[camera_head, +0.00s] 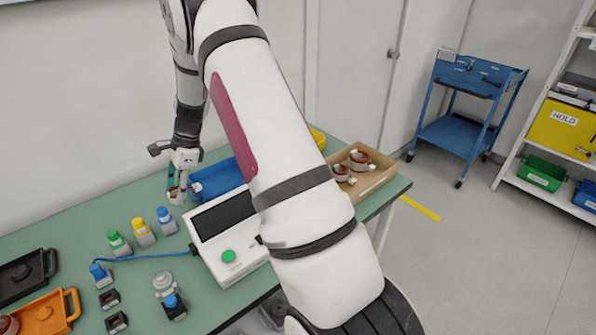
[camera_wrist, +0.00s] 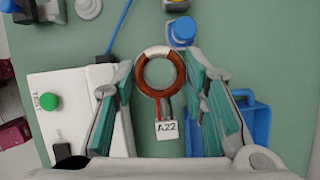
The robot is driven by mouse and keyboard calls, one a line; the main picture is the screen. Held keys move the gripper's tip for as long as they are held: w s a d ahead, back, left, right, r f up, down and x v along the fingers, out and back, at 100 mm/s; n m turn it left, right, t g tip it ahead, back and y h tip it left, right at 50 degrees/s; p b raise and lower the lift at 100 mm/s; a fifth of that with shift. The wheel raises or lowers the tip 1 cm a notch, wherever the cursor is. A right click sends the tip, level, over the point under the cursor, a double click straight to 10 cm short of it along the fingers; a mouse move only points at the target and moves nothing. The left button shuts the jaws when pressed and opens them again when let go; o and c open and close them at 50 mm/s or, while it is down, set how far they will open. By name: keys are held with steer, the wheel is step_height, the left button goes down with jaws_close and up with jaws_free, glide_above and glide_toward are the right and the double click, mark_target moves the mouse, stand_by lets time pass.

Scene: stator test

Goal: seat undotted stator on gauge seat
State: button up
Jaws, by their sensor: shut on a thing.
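My gripper (camera_head: 178,190) is over the back of the green bench, left of the blue tray. In the wrist view my gripper (camera_wrist: 160,68) is shut on a stator (camera_wrist: 179,73), a copper-red ring with a pale section at its top. Two leads run from it to a white tag reading A22. I see no dot on the tag. In the head view the held stator (camera_head: 176,195) is small and partly hidden by the fingers. A grey round fixture (camera_head: 163,283) near the bench front may be the gauge seat; I cannot tell for certain.
A white tester (camera_head: 222,250) with a green button stands right of the bottles (camera_head: 143,232). A blue tray (camera_head: 222,178) lies behind it. A wooden box (camera_head: 375,183) holds other stators. An orange tray (camera_head: 62,322) and black tray (camera_head: 38,282) are at left. A blue cable (camera_head: 145,257) crosses the bench.

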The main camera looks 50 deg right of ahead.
steer(key=s+d+r+m+t+h+p, duration=0.2)
steer(key=s+d+m+t+h, duration=0.1)
steer(key=d+m, duration=0.95)
steer(key=s+d+f+m+h+p, duration=0.1)
steer(key=s+d+f+m, duration=0.1)
steer(key=s+d, duration=0.2)
steer(key=s+d+f+m+h+p, duration=0.1)
steer(key=s+d+f, duration=0.1)
steer(key=s+d, duration=0.3)
steer(key=s+d+f+m+h+p, duration=0.1)
steer(key=s+d+f+m, duration=0.1)
steer(key=s+d, duration=0.3)
steer(key=shift+s+d+f+m, duration=0.1)
steer(key=shift+s+d+m, duration=0.1)
steer(key=shift+s+m, duration=0.2)
steer(key=shift+s+d+f, duration=0.15)
steer(key=shift+s+f, duration=0.1)
steer(key=shift+f, duration=0.1)
steer(key=shift+f+b, duration=0.7)
steer(key=shift+f, duration=0.2)
steer(key=shift+s, duration=0.1)
steer(key=shift+f+b, duration=1.35)
steer(key=shift+b, duration=0.8)
steer(key=o, duration=1.3)
steer(key=shift+r, duration=0.1)
